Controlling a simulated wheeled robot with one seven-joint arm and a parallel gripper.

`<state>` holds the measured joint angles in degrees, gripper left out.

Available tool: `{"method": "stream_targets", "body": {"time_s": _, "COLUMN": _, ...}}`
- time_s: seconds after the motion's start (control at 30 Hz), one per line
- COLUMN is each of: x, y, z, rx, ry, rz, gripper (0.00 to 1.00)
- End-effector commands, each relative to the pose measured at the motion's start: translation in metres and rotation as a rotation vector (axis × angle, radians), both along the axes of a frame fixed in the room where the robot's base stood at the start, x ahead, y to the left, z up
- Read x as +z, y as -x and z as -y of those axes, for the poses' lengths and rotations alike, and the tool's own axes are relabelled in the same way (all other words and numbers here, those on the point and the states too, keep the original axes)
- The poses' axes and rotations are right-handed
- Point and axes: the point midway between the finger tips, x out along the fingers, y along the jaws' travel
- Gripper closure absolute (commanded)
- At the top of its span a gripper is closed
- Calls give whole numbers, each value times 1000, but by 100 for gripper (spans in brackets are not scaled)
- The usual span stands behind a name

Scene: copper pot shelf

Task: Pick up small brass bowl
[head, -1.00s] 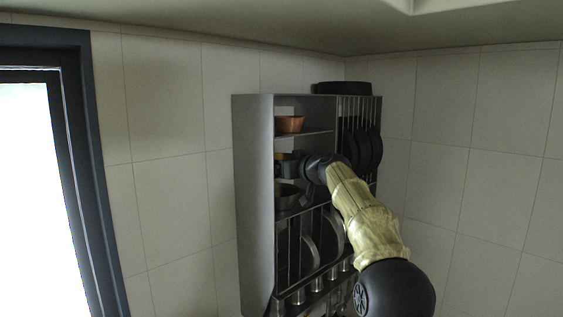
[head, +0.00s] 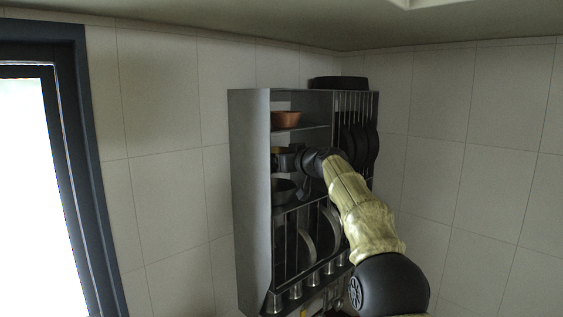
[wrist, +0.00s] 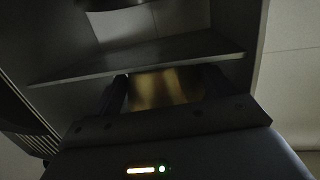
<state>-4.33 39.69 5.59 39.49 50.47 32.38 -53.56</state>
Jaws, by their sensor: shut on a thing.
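The small brass bowl (wrist: 165,90) shows as a dull golden surface between the two fingers of my gripper (wrist: 165,100) in the wrist view. My gripper is shut on it. In the head view my gripper (head: 284,160) reaches into the middle compartment of the grey wall shelf (head: 250,190), and the bowl is mostly hidden behind it. I cannot tell whether the bowl touches the board below it.
A copper bowl (head: 286,119) sits on the board above my gripper. A dark bowl (head: 283,189) stands just below. Black pans (head: 360,145) hang at the right, and plates (head: 307,245) stand in the lower rack. A black pan (head: 338,83) lies on top.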

Motion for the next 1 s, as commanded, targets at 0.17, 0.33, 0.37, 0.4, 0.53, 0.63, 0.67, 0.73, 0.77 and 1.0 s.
{"method": "stream_targets", "body": {"time_s": 0.17, "x": 10, "y": 0, "z": 0, "rx": 0, "ry": 1, "rz": 3, "gripper": 43}}
{"method": "stream_targets", "body": {"time_s": 0.33, "x": 21, "y": -1, "z": 0, "rx": 0, "ry": 1, "rz": 3, "gripper": 43}}
{"method": "stream_targets", "body": {"time_s": 0.37, "x": 22, "y": -1, "z": 0, "rx": 0, "ry": 0, "rz": 2, "gripper": 43}}
{"method": "stream_targets", "body": {"time_s": 0.4, "x": 24, "y": -1, "z": 0, "rx": 1, "ry": 0, "rz": 3, "gripper": 43}}
{"method": "stream_targets", "body": {"time_s": 0.53, "x": 30, "y": -1, "z": 0, "rx": 0, "ry": 0, "rz": 1, "gripper": 43}}
{"method": "stream_targets", "body": {"time_s": 0.63, "x": 29, "y": 3, "z": 2, "rx": -1, "ry": 0, "rz": 0, "gripper": 43}}
{"method": "stream_targets", "body": {"time_s": 0.67, "x": 28, "y": 6, "z": 4, "rx": -1, "ry": -1, "rz": 0, "gripper": 43}}
{"method": "stream_targets", "body": {"time_s": 0.73, "x": 28, "y": 11, "z": 8, "rx": -2, "ry": -2, "rz": 1, "gripper": 43}}
{"method": "stream_targets", "body": {"time_s": 0.77, "x": 28, "y": 13, "z": 10, "rx": -2, "ry": -2, "rz": 1, "gripper": 43}}
{"method": "stream_targets", "body": {"time_s": 1.0, "x": 26, "y": 37, "z": 26, "rx": -3, "ry": 1, "rz": 2, "gripper": 43}}
